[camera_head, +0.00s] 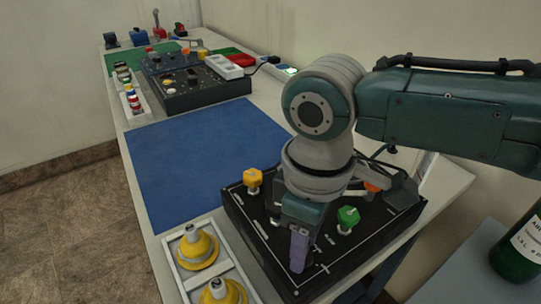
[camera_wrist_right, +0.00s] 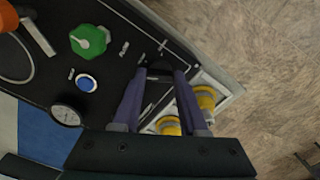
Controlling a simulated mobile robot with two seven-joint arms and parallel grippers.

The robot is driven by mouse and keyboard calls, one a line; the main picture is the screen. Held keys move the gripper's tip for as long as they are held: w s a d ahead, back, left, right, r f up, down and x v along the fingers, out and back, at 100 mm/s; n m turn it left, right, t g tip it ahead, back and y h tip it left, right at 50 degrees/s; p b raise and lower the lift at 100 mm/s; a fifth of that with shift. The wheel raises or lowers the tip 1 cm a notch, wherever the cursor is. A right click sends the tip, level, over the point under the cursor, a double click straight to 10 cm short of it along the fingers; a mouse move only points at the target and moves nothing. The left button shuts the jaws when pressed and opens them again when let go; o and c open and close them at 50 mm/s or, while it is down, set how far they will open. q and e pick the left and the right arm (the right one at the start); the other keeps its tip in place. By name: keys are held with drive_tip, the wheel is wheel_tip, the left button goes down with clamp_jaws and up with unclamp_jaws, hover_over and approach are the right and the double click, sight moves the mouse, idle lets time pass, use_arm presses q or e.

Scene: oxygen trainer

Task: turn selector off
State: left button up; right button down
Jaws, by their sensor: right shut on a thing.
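The black trainer panel (camera_head: 262,222) lies on the near end of the bench. It carries a yellow knob (camera_head: 253,178), a green knob (camera_head: 348,217) and an orange knob (camera_head: 376,186). My right gripper (camera_head: 299,262) points down at the panel's near part. In the right wrist view its purple fingers (camera_wrist_right: 161,76) stand on both sides of a small dark selector (camera_wrist_right: 160,72) and are shut on it. The selector's setting cannot be read. The green knob also shows there (camera_wrist_right: 89,40), with a blue button (camera_wrist_right: 86,83) and a gauge (camera_wrist_right: 66,115). My left gripper is not in view.
A white tray (camera_head: 174,262) with yellow domed pieces (camera_head: 197,250) stands left of the panel. A blue mat (camera_head: 200,150) lies clear behind. Another black control box (camera_head: 205,90) is farther back. A green bottle (camera_head: 518,250) stands at the right.

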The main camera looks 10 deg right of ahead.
drive_tip(key=n+p, duration=0.1)
drive_tip(key=n, duration=0.4)
drive_tip(key=shift+n, duration=0.4)
drive_tip(key=shift+a, duration=0.1)
idle(0.3)
drive_tip(key=shift+c, duration=2.2)
unclamp_jaws()
wheel_tip(320, 180, up, 10)
drive_tip(key=p, duration=0.1)
